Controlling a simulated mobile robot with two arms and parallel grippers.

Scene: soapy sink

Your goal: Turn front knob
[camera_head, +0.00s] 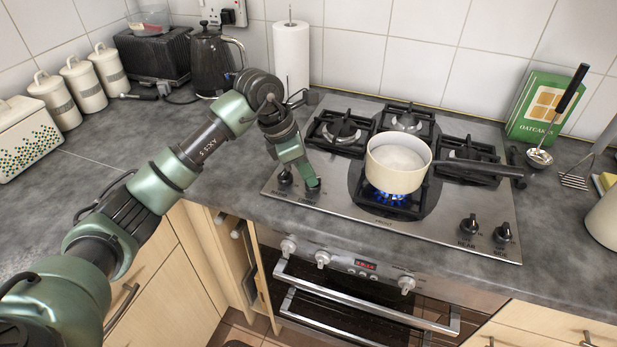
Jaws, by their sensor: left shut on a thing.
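My left gripper (312,187) reaches down over the left front corner of the steel hob (345,218). It is shut on a hob knob, which its fingers mostly hide. Another black knob (285,177) stands just left of it. Two more black knobs, the rear-marked knob (468,224) and the side-marked knob (502,233), stand at the right front of the hob. A blue flame (384,196) burns under a cream saucepan (396,176) on the front burner. I cannot read the label beside the held knob. My right gripper is not in view.
The saucepan's dark handle (480,167) points right across the hob. Oven knobs and a rail (365,297) lie below the counter edge. A kettle (213,62), paper roll (291,58) and green box (541,108) stand behind. The left counter is mostly bare.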

